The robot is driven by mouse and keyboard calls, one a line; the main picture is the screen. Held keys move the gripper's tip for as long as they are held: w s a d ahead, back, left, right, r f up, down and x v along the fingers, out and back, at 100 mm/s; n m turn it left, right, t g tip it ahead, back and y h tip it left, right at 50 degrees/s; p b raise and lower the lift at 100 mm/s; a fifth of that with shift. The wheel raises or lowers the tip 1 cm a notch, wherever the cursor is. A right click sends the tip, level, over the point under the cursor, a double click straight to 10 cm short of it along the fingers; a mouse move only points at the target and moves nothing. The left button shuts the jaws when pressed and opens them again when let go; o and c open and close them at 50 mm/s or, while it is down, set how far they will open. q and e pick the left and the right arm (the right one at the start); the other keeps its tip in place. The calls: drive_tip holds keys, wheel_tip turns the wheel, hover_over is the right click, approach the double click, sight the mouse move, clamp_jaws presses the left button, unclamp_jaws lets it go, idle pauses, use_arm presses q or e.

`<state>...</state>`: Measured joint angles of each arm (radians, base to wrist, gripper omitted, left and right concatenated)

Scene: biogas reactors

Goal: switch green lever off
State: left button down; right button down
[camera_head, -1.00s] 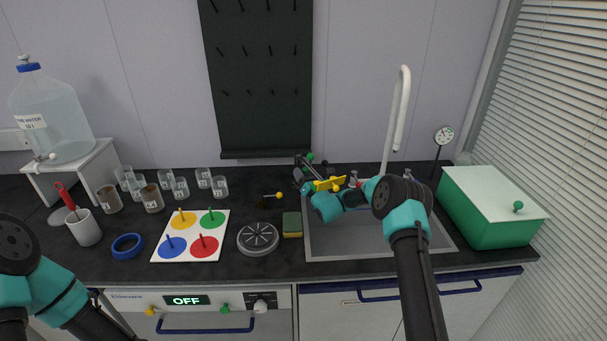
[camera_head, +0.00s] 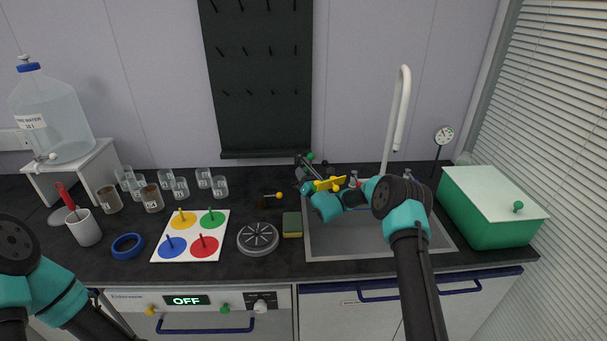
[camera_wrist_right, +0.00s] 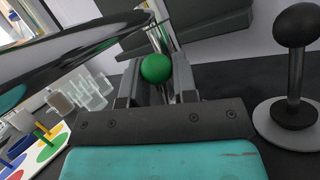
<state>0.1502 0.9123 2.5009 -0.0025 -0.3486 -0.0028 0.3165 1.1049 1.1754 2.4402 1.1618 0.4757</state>
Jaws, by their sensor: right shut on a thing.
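The green lever's round green knob (camera_head: 310,156) is at the back of the counter, below the black pegboard. In the right wrist view the green knob (camera_wrist_right: 155,68) sits between the fingers of my right gripper (camera_wrist_right: 158,88), with a shiny metal rod behind it. My right gripper (camera_head: 305,168) is shut on the lever at its knob; the exact contact is partly hidden. A yellow part (camera_head: 329,184) shows beside the gripper. My left arm shows at the left edge, but its gripper is out of view.
A black knob on a stand (camera_wrist_right: 296,28) is close at the right of the wrist view. The sink (camera_head: 360,238) lies under my right forearm. A sponge (camera_head: 292,225), round grey disc (camera_head: 258,238) and coloured board (camera_head: 191,256) occupy the counter to the left.

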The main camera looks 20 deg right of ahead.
drive_tip(key=shift+a+r+n+g+y, duration=0.15)
drive_tip(key=shift+a+n+g+y, duration=0.25)
drive_tip(key=shift+n, duration=0.5)
drive_tip(key=shift+d, duration=0.1)
drive_tip(key=c, duration=0.9)
unclamp_jaws()
